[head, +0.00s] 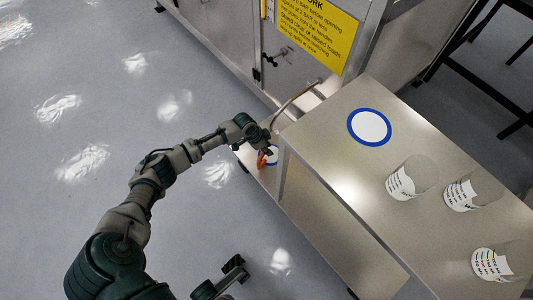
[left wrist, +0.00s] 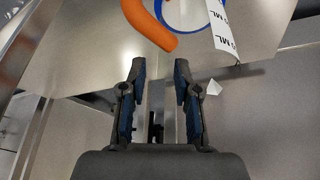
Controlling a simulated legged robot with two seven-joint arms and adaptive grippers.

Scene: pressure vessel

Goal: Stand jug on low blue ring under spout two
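The jug's orange handle (head: 262,158) shows on the low shelf in the head view. In the left wrist view the orange handle (left wrist: 148,24) and a white label strip marked ML (left wrist: 222,28) show at the top; the clear body is hard to make out. The low blue ring (head: 274,158) is beside the handle and partly hidden; its blue edge also shows in the left wrist view (left wrist: 172,26). A thin spout pipe (head: 292,100) curves down above it. My left gripper (left wrist: 158,75) is open and empty, its fingertips apart from the handle.
A higher steel bench (head: 340,180) stands to the right, with another blue ring (head: 369,127) and three labelled clear jugs, one of them nearest the ring (head: 401,183). A yellow sign (head: 318,30) is on the steel cabinet behind. Open floor lies to the left.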

